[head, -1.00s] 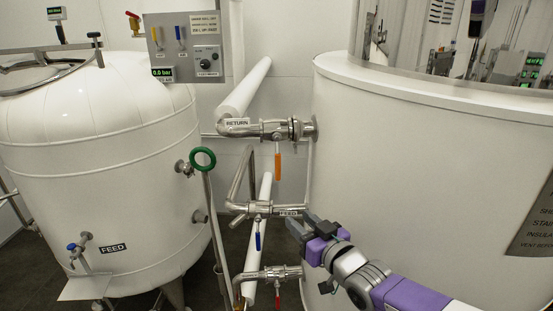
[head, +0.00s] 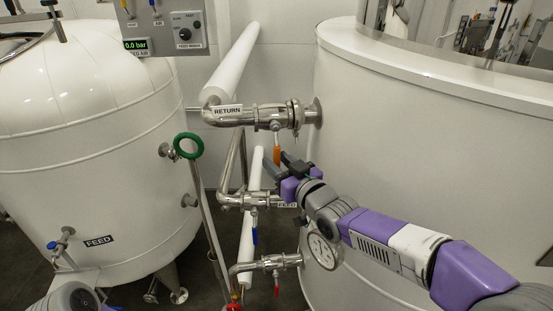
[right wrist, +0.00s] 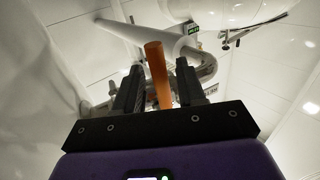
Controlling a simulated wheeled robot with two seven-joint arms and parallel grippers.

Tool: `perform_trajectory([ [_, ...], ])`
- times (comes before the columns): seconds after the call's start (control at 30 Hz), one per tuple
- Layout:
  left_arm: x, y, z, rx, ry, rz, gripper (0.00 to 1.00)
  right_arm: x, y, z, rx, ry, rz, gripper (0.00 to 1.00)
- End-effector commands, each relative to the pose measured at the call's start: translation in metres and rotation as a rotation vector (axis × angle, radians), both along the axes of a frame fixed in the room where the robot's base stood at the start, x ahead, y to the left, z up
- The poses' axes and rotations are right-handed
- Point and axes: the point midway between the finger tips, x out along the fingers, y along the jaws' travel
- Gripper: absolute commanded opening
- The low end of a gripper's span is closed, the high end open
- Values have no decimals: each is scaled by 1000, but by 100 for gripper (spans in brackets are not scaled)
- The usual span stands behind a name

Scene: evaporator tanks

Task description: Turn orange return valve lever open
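The orange return valve lever (head: 277,155) hangs straight down from the steel valve on the pipe labelled RETURN (head: 227,111). My right gripper (head: 273,166) is at the lever's lower end, with its arm coming in from the right. In the right wrist view the orange lever (right wrist: 158,75) stands between the two dark fingers, with a gap visible on each side, so the gripper is open around it. The lever's lower end is partly hidden by the gripper in the head view. Part of my left arm shows at the bottom left; its gripper is not visible.
A white tank (head: 90,150) stands at the left and a larger white vessel (head: 420,170) at the right, close to my arm. Below are the FEED pipe with a blue lever (head: 255,230) and a red-levered valve (head: 276,287). A green handwheel (head: 188,146) stands left.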

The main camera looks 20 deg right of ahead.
Motion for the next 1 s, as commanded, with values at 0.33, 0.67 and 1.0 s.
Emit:
perform_trajectory([
  [0.33, 0, 0, 2, 0, 0, 0, 43, 9, 3, 0, 0, 0, 0, 40],
  [0.67, 0, 0, 2, 0, 0, 0, 43, 9, 3, 0, 0, 0, 0, 1],
  [1.0, 0, 0, 1, 0, 0, 0, 43, 9, 5, -1, 3, -1, 2, 0],
])
